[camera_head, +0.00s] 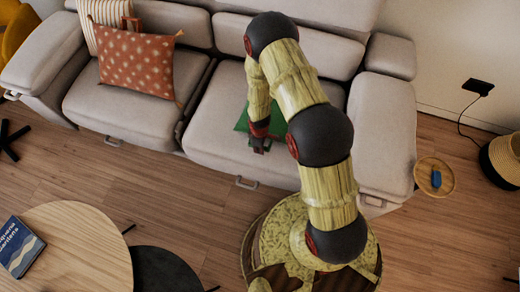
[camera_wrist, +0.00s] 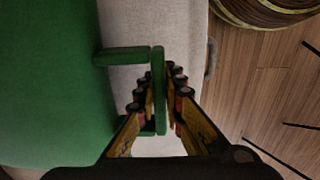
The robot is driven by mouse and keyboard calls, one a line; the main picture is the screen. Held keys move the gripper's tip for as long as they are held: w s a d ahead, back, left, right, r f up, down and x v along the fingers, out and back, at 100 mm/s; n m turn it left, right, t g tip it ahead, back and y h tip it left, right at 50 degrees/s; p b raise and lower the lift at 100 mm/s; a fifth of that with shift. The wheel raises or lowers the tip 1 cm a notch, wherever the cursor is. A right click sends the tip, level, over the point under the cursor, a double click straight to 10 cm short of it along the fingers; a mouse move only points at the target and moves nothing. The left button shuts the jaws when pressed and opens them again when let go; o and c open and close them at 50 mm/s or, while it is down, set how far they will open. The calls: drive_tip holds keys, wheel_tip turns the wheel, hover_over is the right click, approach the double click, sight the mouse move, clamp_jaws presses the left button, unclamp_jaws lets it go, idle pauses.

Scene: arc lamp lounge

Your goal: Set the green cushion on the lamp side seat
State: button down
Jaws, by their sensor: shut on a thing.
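The green cushion (camera_head: 278,121) is at the right-hand seat (camera_head: 212,118) of the grey sofa, mostly hidden behind my arm in the head view. I cannot tell whether it rests on the seat or hangs just above it. In the wrist view the cushion (camera_wrist: 50,80) fills the left side, and its green handle (camera_wrist: 128,56) sticks out to the right. My gripper (camera_wrist: 158,88) is shut on the upright bar of that handle, with one finger on each side. In the head view my gripper (camera_head: 260,142) is at the front part of the right-hand seat.
A rust patterned cushion (camera_head: 137,63) and a striped cushion (camera_head: 105,22) lean on the left seat. A small round side table (camera_head: 446,178) with a blue object (camera_head: 436,178) stands right of the sofa's armrest (camera_head: 383,135). A round wooden table (camera_head: 80,245) holds a blue book (camera_head: 18,247).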

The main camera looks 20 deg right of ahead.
drive_tip(key=c, duration=1.9)
unclamp_jaws()
wheel_tip(320, 180, up, 12)
drive_tip(key=p, duration=0.6)
drive_tip(key=shift+s+a+p, duration=0.1)
drive_tip(key=shift+p, duration=0.2)
drive_tip(key=shift+r, duration=0.35)
wheel_tip(320, 180, up, 31)
drive_tip(key=w+d+m+t, duration=0.1)
drive_tip(key=d+m+t, duration=0.15)
drive_tip(key=m, duration=0.25)
drive_tip(key=s+r+m+t, duration=0.3)
drive_tip(key=s+r+m, duration=0.2)
drive_tip(key=s+r, duration=1.5)
drive_tip(key=shift+a+r+m, duration=0.35)
drive_tip(key=shift+a+m, duration=0.05)
